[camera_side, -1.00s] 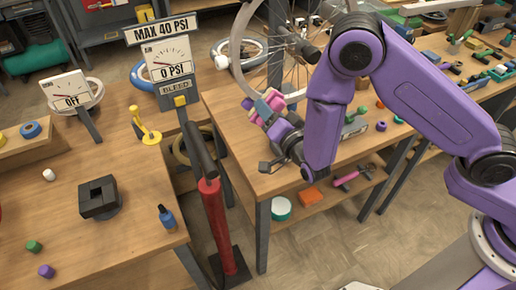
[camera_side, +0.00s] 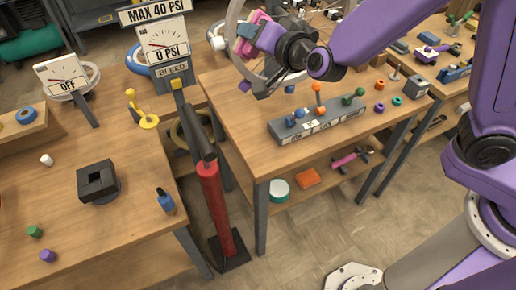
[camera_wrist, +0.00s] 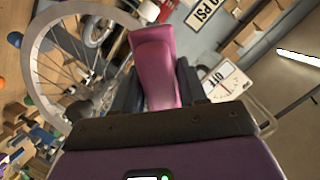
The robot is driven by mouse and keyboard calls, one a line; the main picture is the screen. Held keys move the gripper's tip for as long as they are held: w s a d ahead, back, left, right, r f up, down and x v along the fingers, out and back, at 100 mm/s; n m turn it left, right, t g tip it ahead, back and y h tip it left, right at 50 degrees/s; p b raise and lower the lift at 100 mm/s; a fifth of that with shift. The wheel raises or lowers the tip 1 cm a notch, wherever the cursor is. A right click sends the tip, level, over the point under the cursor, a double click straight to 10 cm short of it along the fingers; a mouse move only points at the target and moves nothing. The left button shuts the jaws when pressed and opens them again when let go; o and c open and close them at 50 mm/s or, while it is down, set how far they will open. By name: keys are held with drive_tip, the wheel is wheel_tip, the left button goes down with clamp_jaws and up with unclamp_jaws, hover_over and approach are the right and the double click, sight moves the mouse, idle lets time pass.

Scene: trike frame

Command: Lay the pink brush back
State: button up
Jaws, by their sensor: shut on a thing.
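My gripper (camera_side: 262,36) is raised above the middle bench, in front of the wheel. It is shut on a pink thing, which I take to be the pink brush (camera_side: 256,17). In the wrist view the pink brush (camera_wrist: 155,65) stands between the two dark fingers (camera_wrist: 157,88) and sticks out beyond them. It appears clear of the bench. Its far end and any bristles cannot be made out.
The spoked wheel (camera_wrist: 32,72) is close to my gripper. A grey rack with coloured pegs (camera_side: 322,124) sits on the middle bench. A pink-handled tool (camera_side: 347,159) lies on the shelf below. A red pump (camera_side: 216,210) and gauge sign (camera_side: 163,45) stand at left.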

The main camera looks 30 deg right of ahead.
drive_tip(key=shift+s+a+f+n+g+y, duration=1.3)
drive_tip(key=shift+s+a+n+g, duration=1.75)
drive_tip(key=shift+g, duration=1.95)
drive_tip(key=s+d+r+n+g+h, duration=0.1)
drive_tip(key=s+d+r+g+h, duration=0.1)
drive_tip(key=s+d, duration=0.3)
drive_tip(key=s+d+r+g+h, duration=0.1)
drive_tip(key=s+d+r+g, duration=0.15)
drive_tip(key=d, duration=0.55)
wheel_tip(320, 180, down, 19)
drive_tip(key=h, duration=0.1)
drive_tip(key=shift+g, duration=0.35)
drive_tip(key=w+a+f, duration=0.2)
drive_tip(key=w, duration=0.1)
drive_tip(key=w+a+f, duration=0.2)
drive_tip(key=w+f, duration=0.1)
drive_tip(key=w, duration=0.1)
drive_tip(key=w+a+f, duration=0.3)
drive_tip(key=shift+w+f, duration=0.25)
drive_tip(key=shift+w, duration=0.15)
drive_tip(key=shift+w+a+f, duration=0.25)
drive_tip(key=shift+w+f, duration=0.2)
drive_tip(key=shift+f, duration=1.7)
